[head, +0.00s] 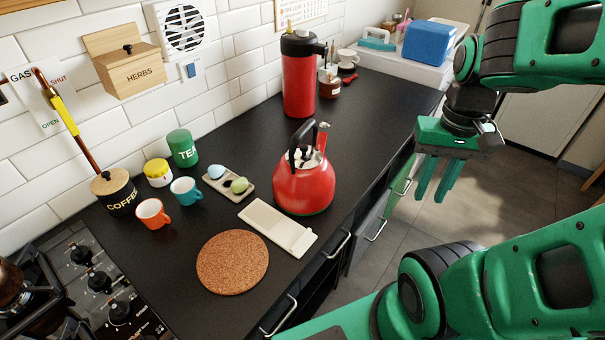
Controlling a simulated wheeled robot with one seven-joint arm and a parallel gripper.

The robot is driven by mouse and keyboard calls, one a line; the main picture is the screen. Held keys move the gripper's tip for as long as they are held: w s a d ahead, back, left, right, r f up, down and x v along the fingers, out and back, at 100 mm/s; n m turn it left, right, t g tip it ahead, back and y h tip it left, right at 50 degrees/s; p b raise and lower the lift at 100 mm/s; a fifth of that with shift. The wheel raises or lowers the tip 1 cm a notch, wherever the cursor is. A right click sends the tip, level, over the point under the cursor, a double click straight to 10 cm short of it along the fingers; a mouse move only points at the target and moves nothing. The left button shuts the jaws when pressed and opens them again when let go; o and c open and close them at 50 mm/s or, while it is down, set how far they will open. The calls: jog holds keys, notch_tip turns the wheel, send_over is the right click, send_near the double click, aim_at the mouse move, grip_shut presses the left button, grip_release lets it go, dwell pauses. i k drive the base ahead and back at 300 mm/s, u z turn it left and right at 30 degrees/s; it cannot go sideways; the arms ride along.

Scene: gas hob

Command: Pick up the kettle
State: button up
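A red kettle (304,188) with a black top handle stands upright on the black counter (225,215), near its front edge. My green gripper (433,195) hangs in the air to the right of the kettle, past the counter's edge, with its fingers pointing down. Its two fingers show a narrow gap between them and nothing is seen in it. The gripper is apart from the kettle.
A white rest (278,227) and a round cork mat (232,262) lie left of the kettle. A tray with egg shapes (229,184), mugs (153,213) and tins (183,148) stand farther left. A tall red flask (299,78) stands behind. The hob (85,285) is lower left.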

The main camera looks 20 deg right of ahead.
aim_at(301, 192)
jog(key=z, duration=0.9)
jog(key=k, duration=0.55)
jog(key=u, duration=0.15)
